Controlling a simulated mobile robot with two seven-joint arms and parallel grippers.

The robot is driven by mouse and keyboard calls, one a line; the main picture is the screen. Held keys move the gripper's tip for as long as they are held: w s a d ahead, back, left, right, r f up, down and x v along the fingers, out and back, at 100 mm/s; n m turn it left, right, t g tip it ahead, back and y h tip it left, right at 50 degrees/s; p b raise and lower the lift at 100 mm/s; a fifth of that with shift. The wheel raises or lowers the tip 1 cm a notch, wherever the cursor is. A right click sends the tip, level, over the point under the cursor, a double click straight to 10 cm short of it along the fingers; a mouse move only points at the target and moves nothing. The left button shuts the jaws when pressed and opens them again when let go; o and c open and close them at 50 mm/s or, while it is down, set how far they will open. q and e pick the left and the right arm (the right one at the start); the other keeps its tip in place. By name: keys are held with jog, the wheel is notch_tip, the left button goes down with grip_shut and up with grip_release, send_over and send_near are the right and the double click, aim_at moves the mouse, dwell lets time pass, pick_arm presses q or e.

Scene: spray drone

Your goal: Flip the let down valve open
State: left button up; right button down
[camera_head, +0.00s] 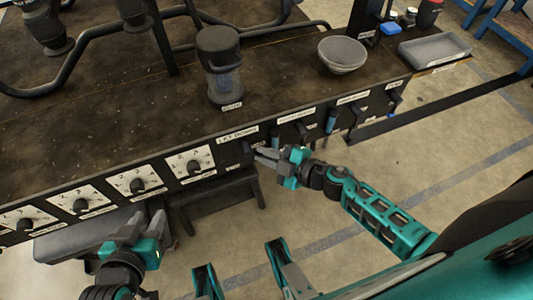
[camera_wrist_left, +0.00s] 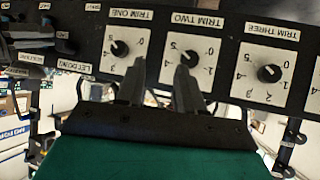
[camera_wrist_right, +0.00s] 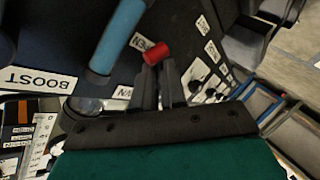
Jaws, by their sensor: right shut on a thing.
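The let down valve is on the front panel of the bench, below the LET DOWN label (camera_head: 237,134). In the right wrist view its red handle (camera_wrist_right: 157,50) shows at my fingertips, close to a label that is partly hidden and seems to end in "EN". My right gripper (camera_head: 262,157) is at the panel under that label, its fingers close together and shut on the valve handle. The gripped part is mostly hidden by the fingers. My left gripper (camera_head: 145,222) is open and empty, in front of the trim knobs and apart from them.
A blue handle (camera_wrist_right: 118,35) by the BOOST label is close beside my right gripper. Several black trim knobs (camera_head: 137,185) line the panel to the left. A capped jar (camera_head: 222,70), a bowl (camera_head: 342,54) and a grey tray (camera_head: 434,50) stand on the bench top.

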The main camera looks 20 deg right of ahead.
pick_arm(q)
jog(key=shift+r, duration=0.15)
pick_arm(e)
jog(key=shift+r, duration=0.1)
